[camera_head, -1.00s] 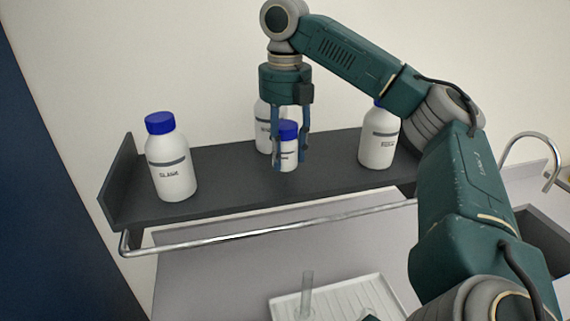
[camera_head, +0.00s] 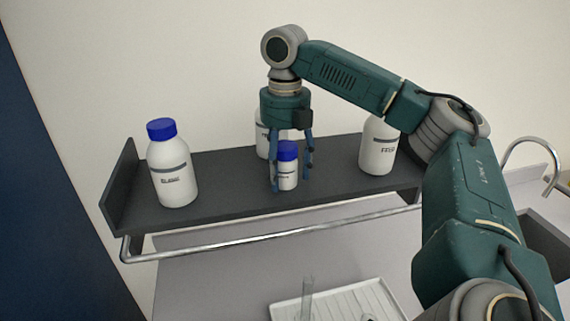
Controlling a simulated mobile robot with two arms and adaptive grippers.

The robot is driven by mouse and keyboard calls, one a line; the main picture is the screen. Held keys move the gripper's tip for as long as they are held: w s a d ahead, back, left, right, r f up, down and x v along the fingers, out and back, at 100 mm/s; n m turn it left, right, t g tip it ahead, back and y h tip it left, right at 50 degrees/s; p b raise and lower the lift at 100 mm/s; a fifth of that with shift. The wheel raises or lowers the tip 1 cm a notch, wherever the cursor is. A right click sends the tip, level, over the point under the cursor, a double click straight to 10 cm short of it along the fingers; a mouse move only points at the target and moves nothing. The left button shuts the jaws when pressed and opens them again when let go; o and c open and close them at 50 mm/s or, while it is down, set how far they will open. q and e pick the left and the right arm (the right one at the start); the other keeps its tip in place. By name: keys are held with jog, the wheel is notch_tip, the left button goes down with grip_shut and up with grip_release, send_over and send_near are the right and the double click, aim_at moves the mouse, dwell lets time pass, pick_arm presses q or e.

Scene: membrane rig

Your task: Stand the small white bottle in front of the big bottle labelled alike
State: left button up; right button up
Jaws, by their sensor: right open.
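The small white bottle (camera_head: 287,179) with a blue cap stands upright on the dark shelf (camera_head: 225,198), in front of the middle big bottle (camera_head: 262,141). My right gripper (camera_head: 290,186) is around it from above, fingers open on either side. The middle big bottle is partly hidden by the gripper, so its label cannot be read. A big bottle (camera_head: 173,185) with a blue cap and a label like "BLANK" stands at the left. Another big bottle (camera_head: 378,149) with a label like "FEED" stands at the right, its top hidden by my arm. The small bottle's label is too small to read.
A metal rail (camera_head: 270,234) runs along the shelf's front edge. Below are a white ridged tray (camera_head: 342,304) with a clear tube (camera_head: 307,297), and a sink with a curved tap (camera_head: 535,141) at the right. The shelf is free between the left and middle bottles.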

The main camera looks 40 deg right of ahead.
aim_at(285, 145)
notch_tip(285, 145, up, 12)
jog(key=shift+r, duration=0.15)
dwell(0.5)
dwell(0.5)
